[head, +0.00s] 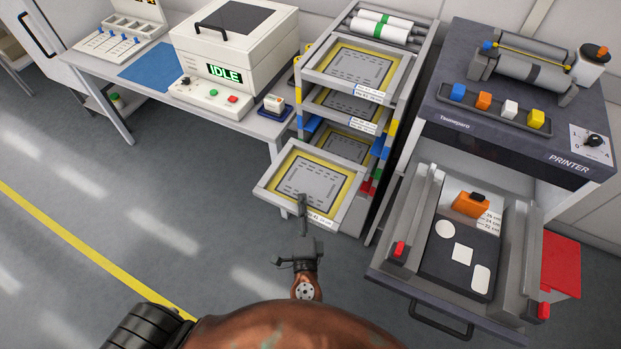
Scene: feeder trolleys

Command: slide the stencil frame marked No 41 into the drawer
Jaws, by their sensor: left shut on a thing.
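The lowest stencil frame (268,183) sticks out of the rack (391,133) toward me, level, with a grey rim, yellow border and grey mesh. Its front label is partly covered by my gripper, and I cannot read its number surely. My left gripper (302,207) is shut on this frame's front edge, near the middle. The printer's drawer (377,268) is pulled out at the right. It has grey side rails, a black plate (436,257) with white shapes, and an orange block (470,204) near its back. My right gripper is not in view.
More stencil frames (322,66) sit above in the rack, with white rolls (383,23) on top. The printer (497,124) stands above the drawer. A bench with an IDLE machine (232,62) is at the left. Floor is free in front of the rack.

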